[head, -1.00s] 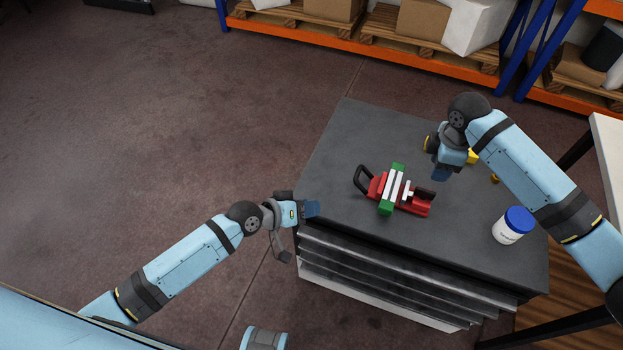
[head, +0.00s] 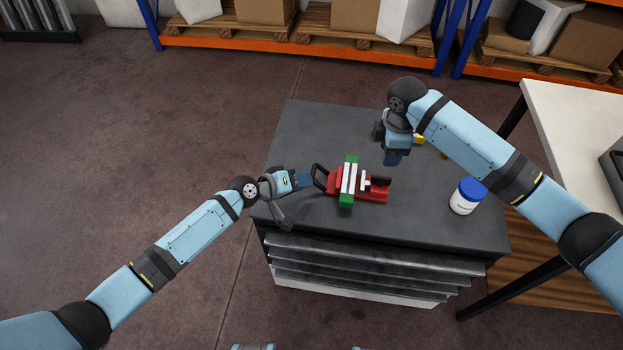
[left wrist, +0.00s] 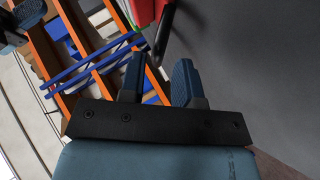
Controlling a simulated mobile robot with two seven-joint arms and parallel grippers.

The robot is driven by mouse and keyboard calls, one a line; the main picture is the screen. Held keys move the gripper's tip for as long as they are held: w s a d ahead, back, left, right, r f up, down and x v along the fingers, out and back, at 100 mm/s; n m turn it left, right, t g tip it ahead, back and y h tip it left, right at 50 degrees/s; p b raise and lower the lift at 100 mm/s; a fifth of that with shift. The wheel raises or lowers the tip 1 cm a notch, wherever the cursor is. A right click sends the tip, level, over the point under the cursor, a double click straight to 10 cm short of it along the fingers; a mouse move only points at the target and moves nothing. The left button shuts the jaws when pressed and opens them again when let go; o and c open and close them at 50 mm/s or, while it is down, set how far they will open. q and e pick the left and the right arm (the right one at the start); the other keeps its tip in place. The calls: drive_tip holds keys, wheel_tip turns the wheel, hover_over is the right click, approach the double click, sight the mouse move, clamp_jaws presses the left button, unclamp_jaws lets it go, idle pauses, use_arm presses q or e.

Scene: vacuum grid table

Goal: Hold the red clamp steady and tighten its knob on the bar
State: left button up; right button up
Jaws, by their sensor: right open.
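The red clamp (head: 374,197) lies on the dark table top, with a black loop handle (head: 318,174) at its left end and a black part (head: 380,181) at its right. A green bar (head: 345,201) with white strips along it crosses the clamp. I cannot make out the knob clearly. My left gripper (head: 308,180) is right beside the loop handle. In the left wrist view its fingers (left wrist: 160,78) are apart, and the black handle (left wrist: 163,35) shows just past the fingertips. My right gripper (head: 393,160) is open above the table, behind and right of the clamp.
A white jar with a blue lid (head: 467,195) stands on the right of the table top (head: 420,228). A small yellow thing (head: 419,139) lies partly hidden behind my right gripper. A white table (head: 570,125) stands at right, and racks with boxes (head: 265,10) at the back.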

sight(334, 186)
use_arm(q)
drive_tip(key=shift+x, duration=2.1)
